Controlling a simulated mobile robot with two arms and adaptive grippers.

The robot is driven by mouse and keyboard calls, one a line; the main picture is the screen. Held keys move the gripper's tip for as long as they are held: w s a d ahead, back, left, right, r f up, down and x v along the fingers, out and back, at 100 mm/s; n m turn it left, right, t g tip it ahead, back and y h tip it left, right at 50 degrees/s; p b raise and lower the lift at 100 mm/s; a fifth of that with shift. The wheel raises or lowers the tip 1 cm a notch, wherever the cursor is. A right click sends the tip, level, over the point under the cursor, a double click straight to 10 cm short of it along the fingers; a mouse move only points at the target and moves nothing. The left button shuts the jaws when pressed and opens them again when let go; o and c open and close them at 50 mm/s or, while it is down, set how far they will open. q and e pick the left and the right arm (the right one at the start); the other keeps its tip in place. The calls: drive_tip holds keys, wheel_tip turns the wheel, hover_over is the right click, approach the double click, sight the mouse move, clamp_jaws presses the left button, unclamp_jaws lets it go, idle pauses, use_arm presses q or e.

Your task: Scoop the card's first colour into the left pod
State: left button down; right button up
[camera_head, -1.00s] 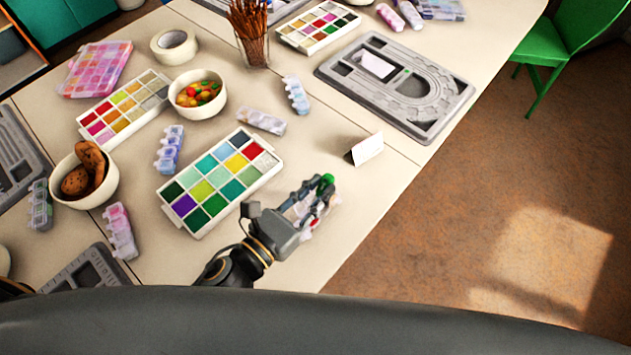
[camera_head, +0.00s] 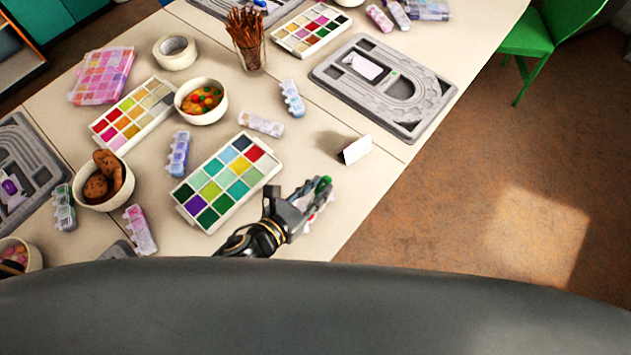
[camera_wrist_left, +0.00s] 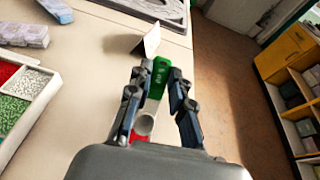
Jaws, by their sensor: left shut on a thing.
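My left gripper (camera_head: 318,192) is just right of the bead tray's (camera_head: 246,201) front right side, near the table edge. In the left wrist view my left gripper (camera_wrist_left: 160,95) is shut on a green scoop (camera_wrist_left: 158,77), with a pale round part at its near end. Something red and pale shows under the fingers; I cannot tell what it is. The white folded card (camera_head: 357,149) stands beyond the gripper, its face turned away. Several clear pods lie about, one left of the tray (camera_head: 179,154) and one behind it (camera_head: 261,124). I cannot tell which is the left pod.
A grey bead board (camera_head: 430,125) lies at the back right. A bowl of coloured sweets (camera_head: 202,100), a bowl of cookies (camera_head: 103,180), a second bead tray (camera_head: 96,127) and a glass of sticks (camera_head: 248,50) stand left and behind. Table around the card is clear.

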sight(325, 180)
use_arm(q)
drive_tip(key=shift+w+d+f+g+y+p, duration=0.1)
drive_tip(key=shift+w+d+g+y+p, duration=0.35)
drive_tip(key=shift+p, duration=1.2)
drive_tip(key=shift+w+f+g+y+p, duration=0.2)
drive_tip(key=shift+g+p, duration=0.45)
drive_tip(key=shift+p, duration=1)
drive_tip(key=g+y+p, duration=0.1)
drive_tip(key=p, duration=0.1)
drive_tip(key=w+d+g+p, duration=0.1)
drive_tip(key=p, duration=0.1)
drive_tip(key=w+g+y+p, duration=0.1)
drive_tip(key=p, duration=0.1)
drive_tip(key=shift+d+f+g+y, duration=0.2)
drive_tip(key=shift+f+g+y, duration=0.15)
drive_tip(key=shift+g, duration=0.05)
drive_tip(key=r+p, duration=0.2)
drive_tip(key=p, duration=0.1)
drive_tip(key=shift+w+d+r+g+y, duration=0.1)
drive_tip(key=shift+w+d+g+y, duration=0.1)
drive_tip(key=shift+w+g+y, duration=0.15)
drive_tip(key=shift+w+d+r+p, duration=0.1)
drive_tip(key=shift+w+p, duration=0.05)
drive_tip(key=shift+p, duration=0.2)
